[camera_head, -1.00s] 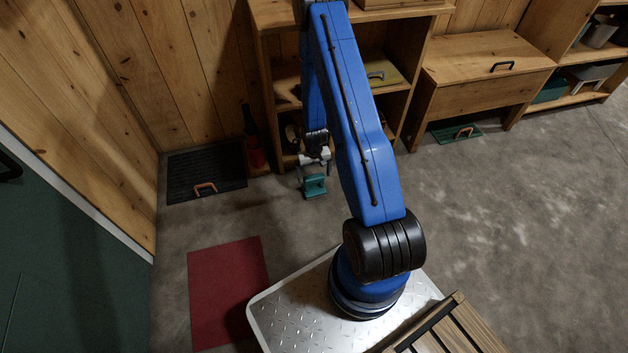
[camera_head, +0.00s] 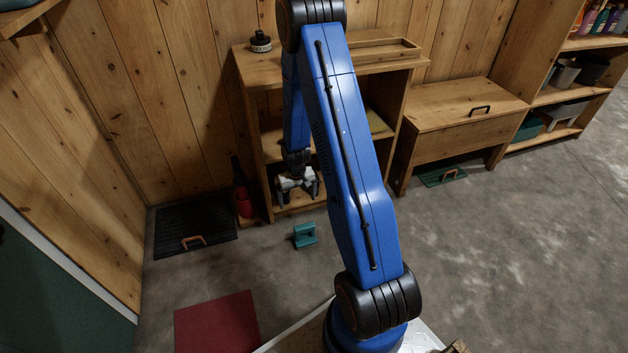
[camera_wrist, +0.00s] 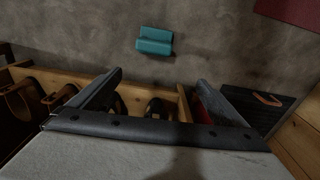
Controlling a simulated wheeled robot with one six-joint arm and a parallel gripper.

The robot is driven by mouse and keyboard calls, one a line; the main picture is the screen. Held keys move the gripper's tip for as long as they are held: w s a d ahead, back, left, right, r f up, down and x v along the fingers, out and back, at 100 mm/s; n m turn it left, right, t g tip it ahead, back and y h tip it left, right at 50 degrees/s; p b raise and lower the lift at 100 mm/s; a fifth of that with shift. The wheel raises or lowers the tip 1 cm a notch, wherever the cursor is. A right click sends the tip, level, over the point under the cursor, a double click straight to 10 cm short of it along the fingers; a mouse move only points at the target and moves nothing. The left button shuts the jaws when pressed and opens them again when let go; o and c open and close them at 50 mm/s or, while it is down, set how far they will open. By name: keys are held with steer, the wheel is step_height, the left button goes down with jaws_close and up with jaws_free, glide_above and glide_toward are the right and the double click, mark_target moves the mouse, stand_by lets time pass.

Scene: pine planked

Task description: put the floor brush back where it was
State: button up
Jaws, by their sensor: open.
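The floor brush appears to be the teal block with a grip (camera_head: 304,235). It rests on the grey floor in front of the open shelf unit. In the wrist view it (camera_wrist: 154,41) lies beyond my fingertips, apart from them. My gripper (camera_head: 298,200) is open and empty, above the floor near the shelf's lower front. In the wrist view both fingers of my gripper (camera_wrist: 160,80) are spread with nothing between them.
The shelf unit (camera_head: 340,68) stands close behind my gripper. A black mat (camera_head: 180,222) with an orange handle, a red bottle (camera_head: 243,203) and a red mat (camera_head: 217,325) are to the left. A wooden chest (camera_head: 455,105) stands right. Floor around the brush is clear.

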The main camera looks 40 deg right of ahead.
steer(key=s+a+r+t, duration=0.1)
steer(key=s+a+r, duration=0.2)
steer(key=r, duration=0.8)
steer(key=s+a+r+n, duration=0.1)
steer(key=s+a+r, duration=0.2)
steer(key=r, duration=0.8)
steer(key=s+a+r+t, duration=0.1)
steer(key=s+a+r, duration=0.2)
steer(key=r, duration=0.7)
steer(key=s+a+r, duration=0.1)
steer(key=s+r, duration=0.3)
steer(key=s, duration=0.3)
steer(key=s+a+r+n+t, duration=0.1)
steer(key=s+a+r, duration=0.1)
steer(key=s+r, duration=0.3)
steer(key=s+a+r+t, duration=0.1)
steer(key=s+r, duration=0.3)
steer(key=s, duration=0.7)
steer(key=shift+a+r+n, duration=0.4)
steer(key=shift+a, duration=0.2)
steer(key=shift+s, duration=0.1)
